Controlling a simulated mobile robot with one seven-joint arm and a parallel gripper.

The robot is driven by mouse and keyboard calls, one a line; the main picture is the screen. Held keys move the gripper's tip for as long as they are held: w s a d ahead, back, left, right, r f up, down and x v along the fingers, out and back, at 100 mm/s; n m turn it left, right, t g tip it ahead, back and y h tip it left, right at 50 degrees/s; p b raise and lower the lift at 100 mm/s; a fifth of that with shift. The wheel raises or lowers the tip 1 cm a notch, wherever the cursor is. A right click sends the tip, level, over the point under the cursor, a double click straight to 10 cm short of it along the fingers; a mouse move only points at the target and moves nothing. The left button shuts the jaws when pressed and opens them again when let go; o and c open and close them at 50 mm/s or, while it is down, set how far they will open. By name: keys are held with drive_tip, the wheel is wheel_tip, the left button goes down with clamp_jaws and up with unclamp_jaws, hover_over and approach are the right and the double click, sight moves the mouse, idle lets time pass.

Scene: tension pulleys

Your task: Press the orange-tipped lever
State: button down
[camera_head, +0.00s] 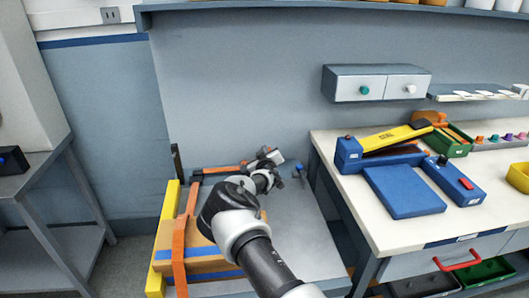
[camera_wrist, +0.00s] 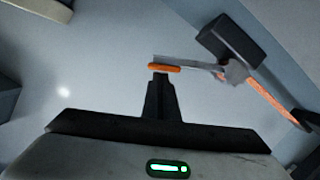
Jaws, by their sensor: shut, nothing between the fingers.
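In the wrist view, the orange-tipped lever is a thin grey bar (camera_wrist: 195,64) with an orange tip (camera_wrist: 165,68) at its left end. It runs right to a grey hub (camera_wrist: 236,72) beside a dark block (camera_wrist: 230,40). My gripper (camera_wrist: 160,76) is shut and empty, its fingertips right at the orange tip in the picture; I cannot tell whether they touch. In the head view, my gripper (camera_head: 268,157) is over the back of the low grey table. My arm and gripper hide the lever there.
An orange strap (camera_wrist: 268,98) leads from the hub. A cardboard box (camera_head: 195,240) with an orange strap (camera_head: 179,255) stands left on the grey table (camera_head: 305,235), beside a yellow bar (camera_head: 166,225). A white workbench (camera_head: 375,215) with blue tool cases stands right.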

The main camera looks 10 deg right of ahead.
drive_tip(key=shift+d, duration=0.1)
drive_tip(key=d+f+m, duration=0.1)
drive_tip(key=f+m+y+b, duration=0.1)
drive_tip(key=d+f+m+b, duration=0.1)
drive_tip(key=shift+d+f, duration=0.35)
drive_tip(key=shift+f, duration=0.05)
drive_tip(key=shift+d+f+b, duration=0.15)
drive_tip(key=shift+f+b, duration=0.5)
drive_tip(key=shift+b, duration=0.15)
drive_tip(key=shift+s+f, duration=0.1)
